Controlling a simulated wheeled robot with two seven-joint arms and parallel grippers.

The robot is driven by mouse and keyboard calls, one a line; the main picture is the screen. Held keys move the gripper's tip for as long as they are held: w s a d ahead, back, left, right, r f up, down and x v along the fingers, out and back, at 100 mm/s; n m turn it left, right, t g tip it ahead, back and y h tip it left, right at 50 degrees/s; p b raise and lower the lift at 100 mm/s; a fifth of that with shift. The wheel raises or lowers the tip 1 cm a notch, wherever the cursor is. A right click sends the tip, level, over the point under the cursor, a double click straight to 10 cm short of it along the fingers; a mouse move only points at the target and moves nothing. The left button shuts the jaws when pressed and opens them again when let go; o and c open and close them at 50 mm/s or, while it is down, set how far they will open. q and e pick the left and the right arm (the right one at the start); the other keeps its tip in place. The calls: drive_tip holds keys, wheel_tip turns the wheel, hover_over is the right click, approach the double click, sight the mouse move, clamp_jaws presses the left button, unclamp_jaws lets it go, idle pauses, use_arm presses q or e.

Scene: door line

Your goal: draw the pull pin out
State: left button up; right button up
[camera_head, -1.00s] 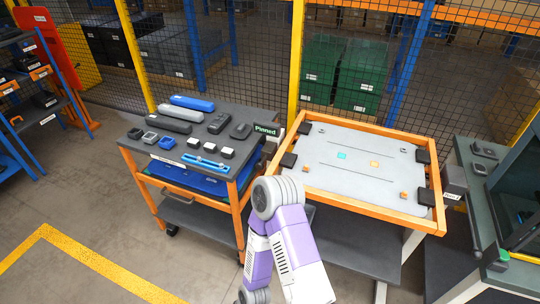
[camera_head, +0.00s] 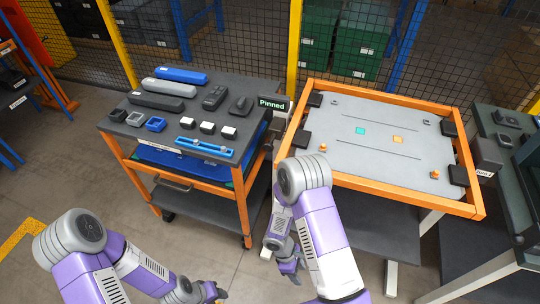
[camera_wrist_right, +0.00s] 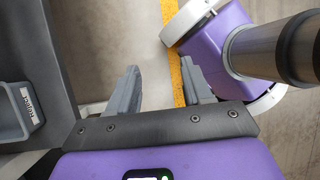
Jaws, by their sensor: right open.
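A dark sign reading "Pinned" (camera_head: 272,103) stands between the tool cart and the orange-framed panel (camera_head: 380,121). Two small orange knobs, a left one (camera_head: 322,147) and a right one (camera_head: 435,175), are on the panel's near side. I cannot tell which part is the pull pin. My right gripper (camera_head: 291,272) hangs low between the cart and the panel stand, apart from both. In the right wrist view it (camera_wrist_right: 163,88) is open, with only floor between its fingers. My left gripper (camera_head: 216,292) is at the bottom edge, partly cut off; its jaw state is unclear.
The tool cart (camera_head: 236,92) at left carries several grey and blue items and a blue rail (camera_head: 204,147) at its near edge. A dark bench (camera_head: 495,128) stands at right. Mesh fencing is behind. A grey bin (camera_wrist_right: 22,110) is beside the right gripper in its wrist view.

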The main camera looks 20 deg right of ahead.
sight(267, 150)
drive_tip(key=w+d+r+n+t+h+b, duration=0.1)
drive_tip(key=w+d+r+n+t+h, duration=0.15)
drive_tip(key=w, duration=0.35)
drive_tip(key=w+d+r+n+t+h+b, duration=0.1)
drive_tip(key=w+d+n+t+h+b, duration=0.2)
drive_tip(key=w, duration=0.4)
drive_tip(key=w+d+r+n+t+h, duration=0.1)
drive_tip(key=w+r+n+t+h, duration=0.1)
drive_tip(key=w+t+h, duration=0.3)
drive_tip(key=w+a+r+n+t+b, duration=0.1)
drive_tip(key=w+a+r+n+t, duration=0.2)
drive_tip(key=w+a+r+t, duration=0.35)
drive_tip(key=w+a+r+n+t+b, duration=0.2)
drive_tip(key=w+a+r+n+t, duration=0.15)
drive_tip(key=w+r, duration=0.45)
drive_tip(key=shift+m+t+h, duration=0.25)
drive_tip(key=shift+m+t, duration=0.2)
drive_tip(key=shift+m, duration=0.05)
drive_tip(key=w+d+r, duration=0.1)
drive_tip(key=w+r, duration=0.1)
drive_tip(key=w+d+r+b, duration=0.1)
drive_tip(key=w+d, duration=0.1)
drive_tip(key=shift+r, duration=0.4)
use_arm(q)
wheel_tip(267, 150, down, 9)
use_arm(e)
drive_tip(key=shift+w+d+r, duration=0.15)
drive_tip(key=shift+w+r, duration=0.05)
drive_tip(key=shift+w, duration=0.05)
